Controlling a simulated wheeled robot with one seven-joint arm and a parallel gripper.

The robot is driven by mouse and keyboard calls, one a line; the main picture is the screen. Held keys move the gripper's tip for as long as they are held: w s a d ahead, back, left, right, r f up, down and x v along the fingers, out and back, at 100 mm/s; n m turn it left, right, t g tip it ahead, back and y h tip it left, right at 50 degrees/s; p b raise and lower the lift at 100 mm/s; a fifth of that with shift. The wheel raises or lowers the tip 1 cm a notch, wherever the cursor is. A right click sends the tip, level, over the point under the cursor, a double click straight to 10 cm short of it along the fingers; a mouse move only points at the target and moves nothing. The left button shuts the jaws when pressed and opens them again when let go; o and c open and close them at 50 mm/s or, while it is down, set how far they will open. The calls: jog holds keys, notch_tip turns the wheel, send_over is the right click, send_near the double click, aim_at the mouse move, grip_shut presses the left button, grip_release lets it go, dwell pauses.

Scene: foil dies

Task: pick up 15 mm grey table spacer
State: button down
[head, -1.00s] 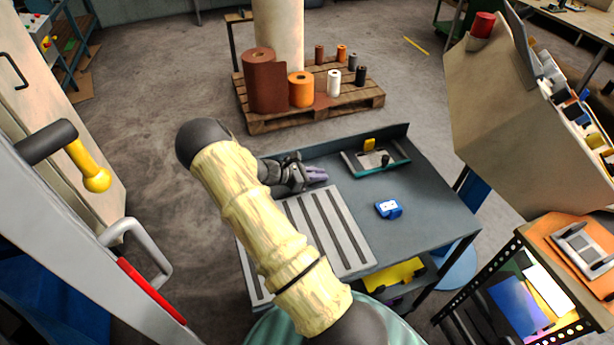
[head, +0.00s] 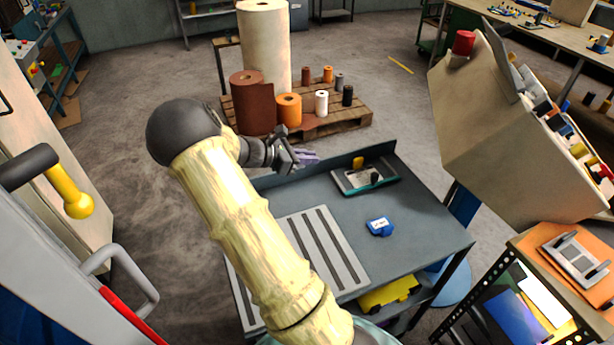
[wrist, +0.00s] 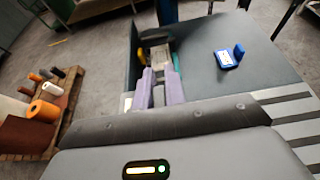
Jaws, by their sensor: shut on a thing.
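My gripper (head: 305,157) with purple fingers is raised above the back left of the grey table (head: 420,230). In the wrist view the purple fingers (wrist: 160,88) are shut on a small grey piece, the grey table spacer (wrist: 158,96), of which only a little shows between them. In the head view the fingers hide it. The spacer appears clear of the table top.
A teal-and-grey fixture with a yellow knob (head: 365,178) stands at the table's back. A blue device (head: 380,226) lies right of the slotted plate (head: 315,250). A raised lip (head: 385,152) edges the table's back. A pallet of rolls (head: 300,125) stands behind.

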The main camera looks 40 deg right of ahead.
notch_tip(320, 180, up, 3)
